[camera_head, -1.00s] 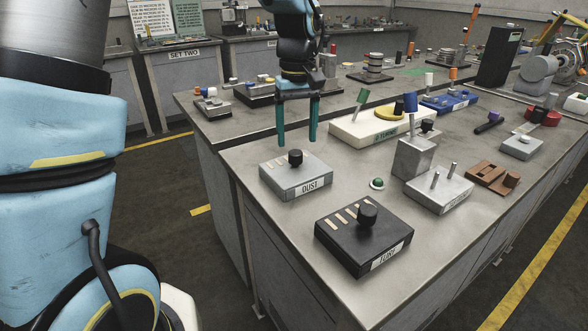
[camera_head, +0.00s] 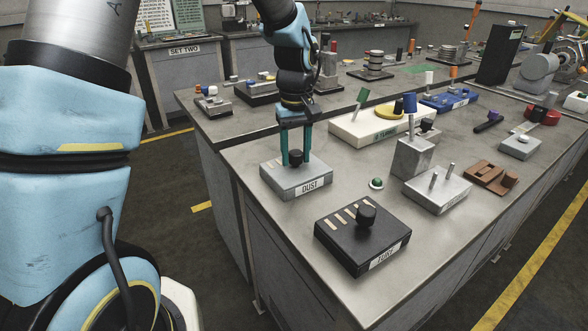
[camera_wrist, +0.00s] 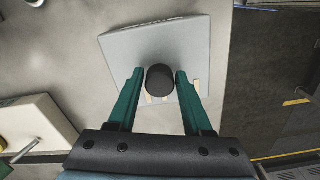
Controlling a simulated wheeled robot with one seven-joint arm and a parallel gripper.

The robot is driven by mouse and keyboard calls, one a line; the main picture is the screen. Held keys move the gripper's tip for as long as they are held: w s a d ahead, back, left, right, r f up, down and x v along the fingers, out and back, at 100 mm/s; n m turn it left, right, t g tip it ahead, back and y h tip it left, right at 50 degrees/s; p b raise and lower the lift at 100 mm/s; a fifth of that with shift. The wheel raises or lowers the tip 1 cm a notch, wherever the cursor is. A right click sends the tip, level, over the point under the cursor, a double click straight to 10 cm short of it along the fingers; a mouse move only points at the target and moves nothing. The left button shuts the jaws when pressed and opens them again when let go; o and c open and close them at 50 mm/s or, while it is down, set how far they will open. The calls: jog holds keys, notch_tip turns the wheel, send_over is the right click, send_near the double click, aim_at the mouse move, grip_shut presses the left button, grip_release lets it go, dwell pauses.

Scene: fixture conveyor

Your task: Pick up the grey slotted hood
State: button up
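The grey slotted hood (camera_head: 285,183) is a box with a black knob on top, pale slots and a "DUST" label. It sits flat near the left edge of the table. My gripper (camera_head: 296,155) is just above it, pointing down, with its teal fingers apart on either side of the knob. In the wrist view the grey hood (camera_wrist: 190,50) lies under my gripper (camera_wrist: 160,78), and the black knob (camera_wrist: 160,80) is between the open fingertips. No finger is clearly touching the knob.
A black slotted hood (camera_head: 340,245) with a similar knob stands nearer on the table (camera_head: 290,240). A white tray (camera_head: 350,132) with a yellow piece is behind. A grey block (camera_head: 412,160) and a small green button (camera_head: 376,183) are to the right.

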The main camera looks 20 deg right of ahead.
grip_shut()
jog(key=shift+r, duration=0.1)
dwell(0.6)
